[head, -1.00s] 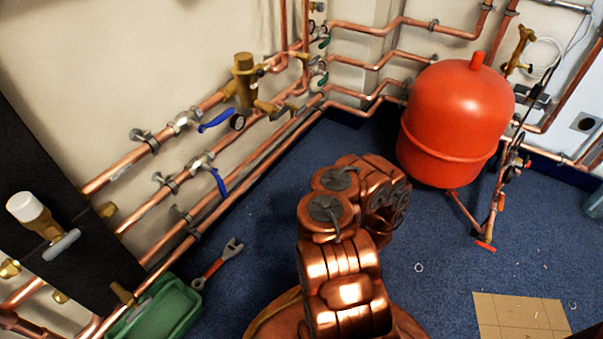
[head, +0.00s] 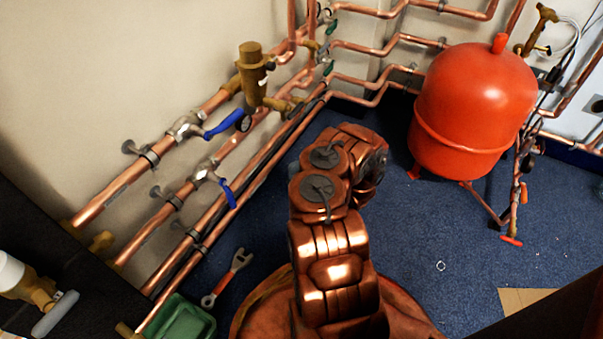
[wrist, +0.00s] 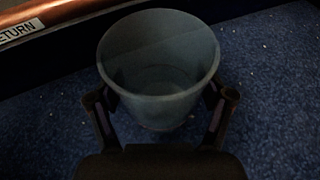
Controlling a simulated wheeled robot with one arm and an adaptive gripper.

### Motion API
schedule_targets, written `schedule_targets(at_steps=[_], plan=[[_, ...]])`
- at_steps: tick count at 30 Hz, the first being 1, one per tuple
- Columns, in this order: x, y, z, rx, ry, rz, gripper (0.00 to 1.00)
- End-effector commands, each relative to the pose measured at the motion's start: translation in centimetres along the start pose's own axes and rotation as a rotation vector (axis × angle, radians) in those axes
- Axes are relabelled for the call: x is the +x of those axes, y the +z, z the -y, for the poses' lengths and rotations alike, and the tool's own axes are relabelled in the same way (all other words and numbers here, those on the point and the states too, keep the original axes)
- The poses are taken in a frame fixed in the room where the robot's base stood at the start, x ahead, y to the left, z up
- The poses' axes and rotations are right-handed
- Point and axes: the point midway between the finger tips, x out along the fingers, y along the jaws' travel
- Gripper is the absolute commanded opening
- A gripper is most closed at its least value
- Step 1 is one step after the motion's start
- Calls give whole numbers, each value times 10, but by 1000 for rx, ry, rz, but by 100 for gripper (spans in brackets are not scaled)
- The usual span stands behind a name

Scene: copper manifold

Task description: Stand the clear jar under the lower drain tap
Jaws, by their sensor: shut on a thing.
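The clear jar (wrist: 160,95) shows in the wrist view, open end towards the camera, its grey-blue wall see-through and its inside seemingly empty. My gripper (wrist: 160,108) is shut on it, with a dark finger on each side. Blue carpet lies beyond the jar; I cannot tell whether its base touches the floor. In the head view neither jar nor gripper can be made out. A low tap with a red handle (head: 511,240) hangs on the copper pipe below the red vessel. I cannot tell which is the lower drain tap.
A copper pipe with a RETURN label (wrist: 20,30) runs beyond the jar in the wrist view. The red vessel (head: 470,110) stands at right. A spanner (head: 228,277) and green tray (head: 185,322) lie by the left wall pipes. Blue carpet (head: 420,235) is mostly clear.

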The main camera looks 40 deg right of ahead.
Motion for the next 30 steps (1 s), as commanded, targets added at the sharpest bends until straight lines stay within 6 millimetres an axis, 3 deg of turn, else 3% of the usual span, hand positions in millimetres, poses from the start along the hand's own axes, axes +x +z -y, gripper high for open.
schedule_targets(at_steps=[9, 20, 27, 30], plan=[[39, 7, 38, -5, 2, 3, 44], [52, 11, 53, -4, 2, 1, 44], [63, -20, 53, -1, 2, -1, 44], [65, -23, 52, -1, 4, 0, 44]])
